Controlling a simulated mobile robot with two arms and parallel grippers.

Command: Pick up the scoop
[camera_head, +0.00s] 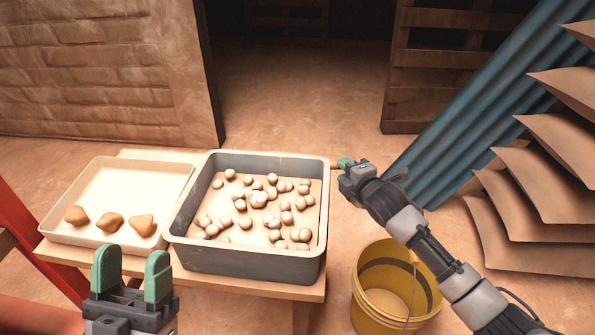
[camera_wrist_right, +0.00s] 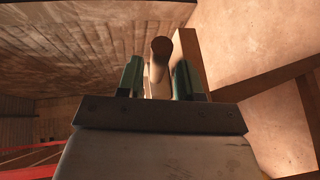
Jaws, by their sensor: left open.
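A slim tan handle (camera_wrist_right: 160,82) with a round brown end, which looks like the scoop's, lies between the fingers of my right gripper (camera_wrist_right: 160,80) in the right wrist view. In the head view my right gripper (camera_head: 347,163) is at the right rim of the grey tray, and a short bit of the handle (camera_head: 334,170) seems to show there. I cannot tell whether the fingers press on it. The scoop's bowl is not clearly seen. My left gripper (camera_head: 131,280) is open and empty, in front of the tables' near left edge.
The grey tray (camera_head: 240,262) holds many pale round lumps. A cream tray (camera_head: 75,237) with three brown lumps stands left of it on the wooden table (camera_head: 310,290). A yellow bucket (camera_head: 372,310) is on the floor at right. Stacked sheets (camera_head: 540,235) stand farther right.

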